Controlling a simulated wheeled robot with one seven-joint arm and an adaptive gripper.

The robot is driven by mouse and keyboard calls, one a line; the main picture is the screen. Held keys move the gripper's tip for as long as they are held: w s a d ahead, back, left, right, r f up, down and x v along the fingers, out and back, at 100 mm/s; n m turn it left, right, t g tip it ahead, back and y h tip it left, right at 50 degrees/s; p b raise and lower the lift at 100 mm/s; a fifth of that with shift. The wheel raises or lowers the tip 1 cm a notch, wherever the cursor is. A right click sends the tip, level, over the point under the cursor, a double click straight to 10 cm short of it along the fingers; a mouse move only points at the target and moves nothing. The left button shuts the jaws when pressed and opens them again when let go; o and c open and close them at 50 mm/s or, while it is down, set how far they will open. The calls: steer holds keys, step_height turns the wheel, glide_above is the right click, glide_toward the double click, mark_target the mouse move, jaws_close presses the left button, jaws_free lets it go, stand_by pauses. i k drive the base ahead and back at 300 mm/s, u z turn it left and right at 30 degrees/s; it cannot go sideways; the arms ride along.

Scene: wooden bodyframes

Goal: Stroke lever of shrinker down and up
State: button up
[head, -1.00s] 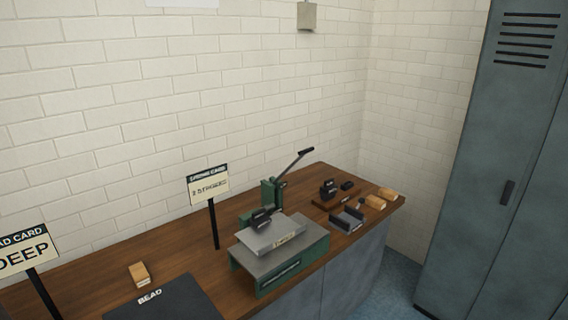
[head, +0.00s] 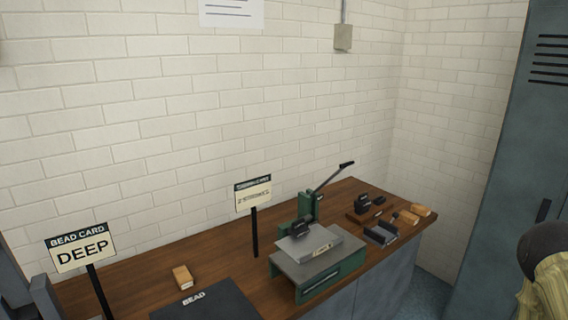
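The shrinker appears to be the green machine (head: 309,207) on the wooden bench. Its lever (head: 332,175) slants up and to the right, with a dark grip at its raised end. A grey metal sheet (head: 309,243) lies on the grey-topped green stand (head: 318,271), under the dark jaws (head: 301,228) of the machine. My gripper is not in view, so I cannot see whether it is open or shut. Nothing is seen touching the lever.
A small card on a post (head: 253,194) stands left of the machine; its lower text is blurred. A "BEAD CARD DEEP" sign (head: 83,247), a wooden block (head: 183,277) and a dark BEAD plate (head: 208,302) are further left. Small tools (head: 380,235) lie right. A locker (head: 520,160) stands far right.

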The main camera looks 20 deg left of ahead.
mark_target(343, 166)
steer(key=u, duration=0.7)
steer(key=i, duration=0.4)
